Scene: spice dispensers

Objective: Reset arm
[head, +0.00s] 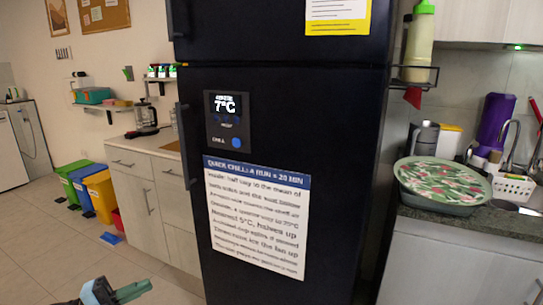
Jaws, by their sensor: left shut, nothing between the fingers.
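My left gripper (124,291) shows at the bottom left edge of the head view, low over the tiled floor. It is shut with nothing held, and most of its arm is cut off by the frame. It is in front of and to the left of the dark fridge, apart from it. My right gripper is not in view.
The tall dark fridge (345,180) with a display panel (228,121) and notice (258,215) fills the middle. Left are a cabinet (135,185) and coloured bins (100,193). Right is a counter with a floral tray (442,182). Floor (45,240) at left is clear.

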